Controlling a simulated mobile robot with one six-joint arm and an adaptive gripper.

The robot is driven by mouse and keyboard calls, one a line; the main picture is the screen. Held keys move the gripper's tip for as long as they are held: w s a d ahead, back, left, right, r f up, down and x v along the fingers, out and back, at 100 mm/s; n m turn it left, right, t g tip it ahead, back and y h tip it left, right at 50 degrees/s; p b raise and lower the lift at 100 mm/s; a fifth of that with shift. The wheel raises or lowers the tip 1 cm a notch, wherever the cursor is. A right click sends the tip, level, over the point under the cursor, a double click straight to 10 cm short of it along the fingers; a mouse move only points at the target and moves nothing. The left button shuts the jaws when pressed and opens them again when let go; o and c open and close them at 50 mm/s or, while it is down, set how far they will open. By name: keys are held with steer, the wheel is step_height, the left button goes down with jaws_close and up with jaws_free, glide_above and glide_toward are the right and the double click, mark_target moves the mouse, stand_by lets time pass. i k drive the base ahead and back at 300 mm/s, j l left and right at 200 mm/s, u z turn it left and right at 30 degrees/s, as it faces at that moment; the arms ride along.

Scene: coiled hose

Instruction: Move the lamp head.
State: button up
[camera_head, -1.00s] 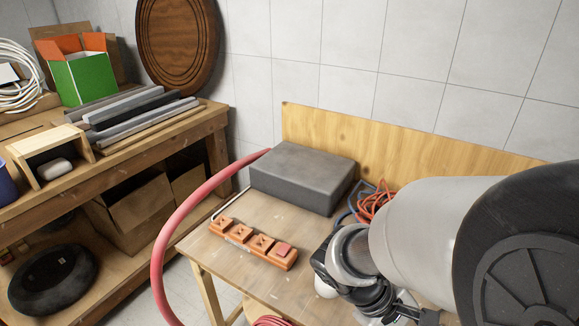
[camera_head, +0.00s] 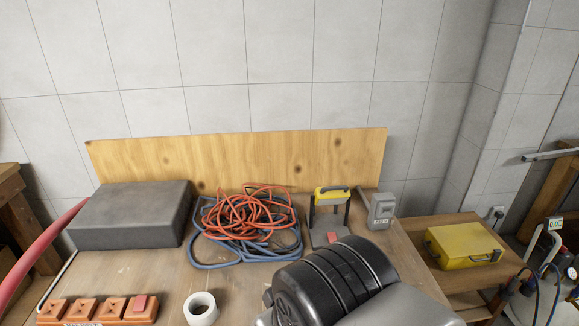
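A small yellow-topped device with a dark handle (camera_head: 332,192) stands on two dark uprights at the back right of the workbench. It may be the lamp; I cannot tell for sure which part is a lamp head. A small red piece (camera_head: 332,237) shows at its foot. My arm's black and grey links fill the bottom centre, in front of that device in the picture. My gripper is not visible in the current view.
A tangle of orange and blue cable (camera_head: 240,232) covers the bench's middle. A grey box (camera_head: 381,209) and yellow case (camera_head: 464,245) are right.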

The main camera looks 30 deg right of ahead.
mark_target(338, 194)
steer(key=z, duration=1.2)
